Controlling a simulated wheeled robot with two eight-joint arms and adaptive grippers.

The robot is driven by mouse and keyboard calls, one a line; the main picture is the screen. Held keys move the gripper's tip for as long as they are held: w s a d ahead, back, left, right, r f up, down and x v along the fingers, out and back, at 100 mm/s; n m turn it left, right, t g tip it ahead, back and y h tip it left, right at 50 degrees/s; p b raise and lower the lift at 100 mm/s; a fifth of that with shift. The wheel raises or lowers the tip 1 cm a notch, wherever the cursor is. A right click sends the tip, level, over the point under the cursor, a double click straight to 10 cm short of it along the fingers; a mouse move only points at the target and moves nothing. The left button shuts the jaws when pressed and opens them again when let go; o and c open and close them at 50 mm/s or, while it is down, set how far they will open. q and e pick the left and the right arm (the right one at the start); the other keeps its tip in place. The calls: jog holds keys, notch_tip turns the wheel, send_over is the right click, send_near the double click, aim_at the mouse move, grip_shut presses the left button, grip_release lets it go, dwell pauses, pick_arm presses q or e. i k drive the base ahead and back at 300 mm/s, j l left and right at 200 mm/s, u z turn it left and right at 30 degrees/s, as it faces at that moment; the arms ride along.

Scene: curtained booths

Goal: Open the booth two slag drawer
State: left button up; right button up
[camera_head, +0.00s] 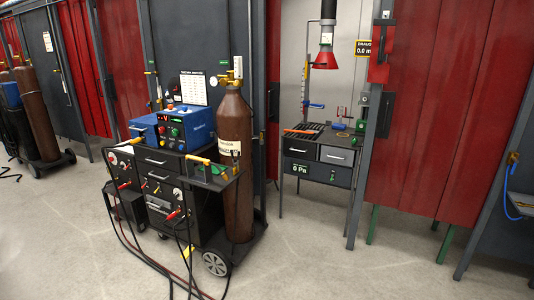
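A welding table (311,185) stands inside the open booth right of centre. Under its top are two drawer fronts side by side, a dark one (298,149) on the left and a grey one (337,156) on the right, each with a handle. Both look shut. I cannot tell which is the slag drawer, and no booth number is readable. Below them is a dark panel with a display (302,168) reading 0 Pa. Neither of my grippers is in view.
A welding cart (165,195) with a blue power source (200,128) and a brown gas cylinder (235,150) stands in front, left of the booth. Cables trail on the floor before it. Red curtains (430,110) hang at the right. Floor (320,260) at front right is clear.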

aim_at(295, 148)
jog(key=i+l+z, duration=0.35)
jog(key=i, duration=0.5)
jog(key=i+z, duration=0.35)
jog(key=i, duration=0.45)
